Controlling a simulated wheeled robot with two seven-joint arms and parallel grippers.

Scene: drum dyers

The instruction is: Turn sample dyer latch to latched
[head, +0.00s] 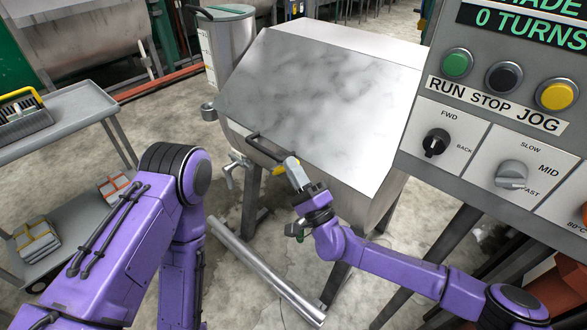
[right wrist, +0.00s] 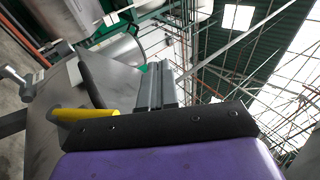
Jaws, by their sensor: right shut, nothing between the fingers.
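The sample dyer (head: 300,95) is a grey metal box with a sloped lid, in the middle of the head view. A dark bar handle (head: 254,143) sits at the lid's front edge. The yellow latch (head: 279,170) is at the front, beside the handle's right end. My right gripper (head: 292,167) is shut and empty, its fingers right beside the yellow latch; I cannot tell whether they touch. In the right wrist view the yellow latch (right wrist: 85,114) lies left of the shut fingers (right wrist: 155,88). My left arm is folded at the left; its gripper is out of view.
A control panel (head: 480,140) with buttons and knobs stands close at the right. A grey cart (head: 75,105) is at the left, a metal drum (head: 230,45) behind. A metal pipe (head: 265,272) shows low between my arms.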

